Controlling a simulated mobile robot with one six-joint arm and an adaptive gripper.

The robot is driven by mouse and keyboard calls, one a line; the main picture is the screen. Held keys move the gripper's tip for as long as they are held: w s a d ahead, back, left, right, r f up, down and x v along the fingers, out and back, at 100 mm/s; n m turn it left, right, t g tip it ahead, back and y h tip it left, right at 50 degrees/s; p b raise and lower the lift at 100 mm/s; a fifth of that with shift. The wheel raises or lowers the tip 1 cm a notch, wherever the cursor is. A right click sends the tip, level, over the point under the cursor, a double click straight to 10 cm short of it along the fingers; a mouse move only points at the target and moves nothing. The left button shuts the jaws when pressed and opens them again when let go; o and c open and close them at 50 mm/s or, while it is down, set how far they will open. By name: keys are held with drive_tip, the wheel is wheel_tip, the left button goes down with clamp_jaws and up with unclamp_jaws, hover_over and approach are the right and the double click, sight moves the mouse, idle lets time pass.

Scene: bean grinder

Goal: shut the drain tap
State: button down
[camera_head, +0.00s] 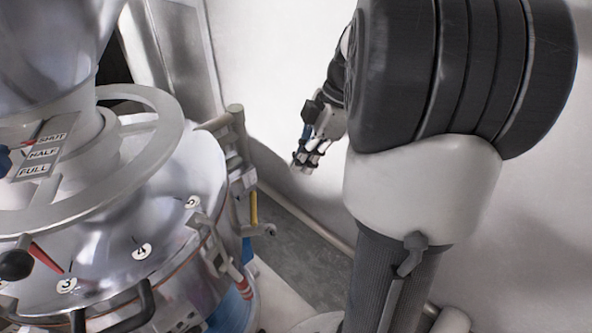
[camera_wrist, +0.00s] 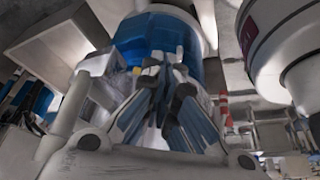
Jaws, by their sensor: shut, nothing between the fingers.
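A small tap-like fitting with a yellow lever (camera_head: 254,208) and a short grey spout (camera_head: 266,230) sits low on the right side of the steel grinder (camera_head: 150,220). I take it for the drain tap; the yellow lever looks upright. My gripper (camera_head: 303,160) is up and to the right of it, apart from it, pointing down beside the white wall. In the wrist view my gripper (camera_wrist: 165,75) has its fingers together with nothing between them. A small yellow spot shows just left of the fingertips there; I cannot tell whether it is the lever.
A grey hand wheel (camera_head: 160,155) with a SHUT, HALF, FULL plate (camera_head: 42,153) tops the grinder. A blue cylinder (camera_wrist: 158,38) is beyond the fingers. Grey floor (camera_head: 300,255) is open between grinder and wall.

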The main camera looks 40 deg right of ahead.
sight(253, 208)
wheel_tip(253, 208, up, 4)
drive_tip(key=a+m+h+p, duration=0.1)
drive_tip(key=a+h+p, duration=0.1)
drive_tip(key=p, duration=1.1)
drive_tip(key=w+a+f, duration=0.2)
drive_tip(key=f, duration=0.4)
drive_tip(key=w+a+f+b, duration=0.1)
drive_tip(key=w+a+f, duration=0.1)
drive_tip(key=f, duration=0.4)
drive_tip(key=shift+a+g, duration=0.3)
drive_tip(key=shift+a, duration=0.15)
